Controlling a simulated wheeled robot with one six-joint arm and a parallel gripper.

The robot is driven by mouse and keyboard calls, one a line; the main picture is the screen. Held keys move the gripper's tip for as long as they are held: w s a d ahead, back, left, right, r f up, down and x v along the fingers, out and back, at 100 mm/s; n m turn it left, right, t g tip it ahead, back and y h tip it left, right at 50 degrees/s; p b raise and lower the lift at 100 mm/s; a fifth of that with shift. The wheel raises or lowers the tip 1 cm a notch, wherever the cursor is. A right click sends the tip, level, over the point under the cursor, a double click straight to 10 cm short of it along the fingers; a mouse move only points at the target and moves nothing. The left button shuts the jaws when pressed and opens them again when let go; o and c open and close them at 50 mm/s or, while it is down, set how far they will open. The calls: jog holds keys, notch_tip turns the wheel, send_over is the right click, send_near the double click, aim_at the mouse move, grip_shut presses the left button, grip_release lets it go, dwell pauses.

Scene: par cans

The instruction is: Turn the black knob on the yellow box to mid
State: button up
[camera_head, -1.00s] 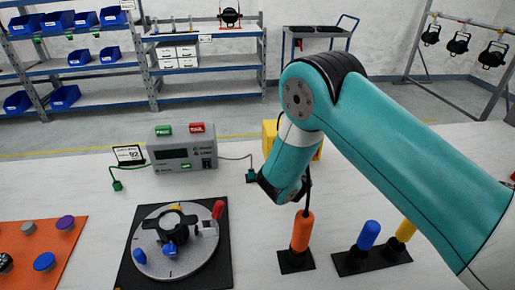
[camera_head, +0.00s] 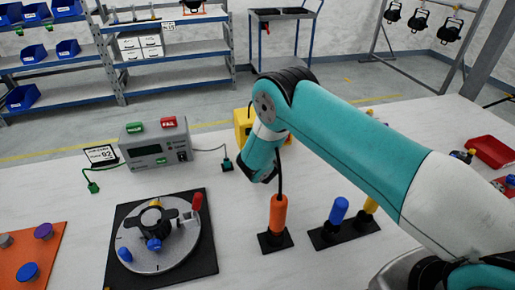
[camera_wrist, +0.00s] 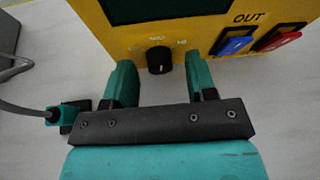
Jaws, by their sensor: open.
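The yellow box (camera_head: 243,122) stands behind my arm in the head view, mostly hidden by it. In the wrist view the yellow box (camera_wrist: 204,38) fills the top, with a dark panel on its face. The black knob (camera_wrist: 159,60) sits low on that face, under small lettering; "HI" is readable to its right. A pale mark on the knob is too small to read surely. My gripper (camera_wrist: 160,82) is open, its two teal fingers to the left and right of the knob, with gaps on both sides. In the head view the fingertips are hidden.
Blue (camera_wrist: 234,43) and red (camera_wrist: 279,38) connectors sit right of the knob, under "OUT". A green plug (camera_wrist: 60,114) with a cable is at left. An orange-handled tool (camera_head: 278,213) stands below my wrist, near a round turntable fixture (camera_head: 158,238). A grey tester (camera_head: 156,146) stands left.

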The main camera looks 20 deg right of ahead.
jog(key=c, duration=0.9)
jog(key=shift+f+b, duration=0.2)
jog(key=shift+b, duration=0.4)
jog(key=shift+r, duration=0.2)
jog(key=o, duration=0.9)
jog(key=b+v, duration=0.1)
jog(key=v, duration=0.6)
jog(key=shift+s+a+r, duration=0.1)
jog(key=shift+s+a, duration=0.05)
jog(key=shift+s, duration=0.05)
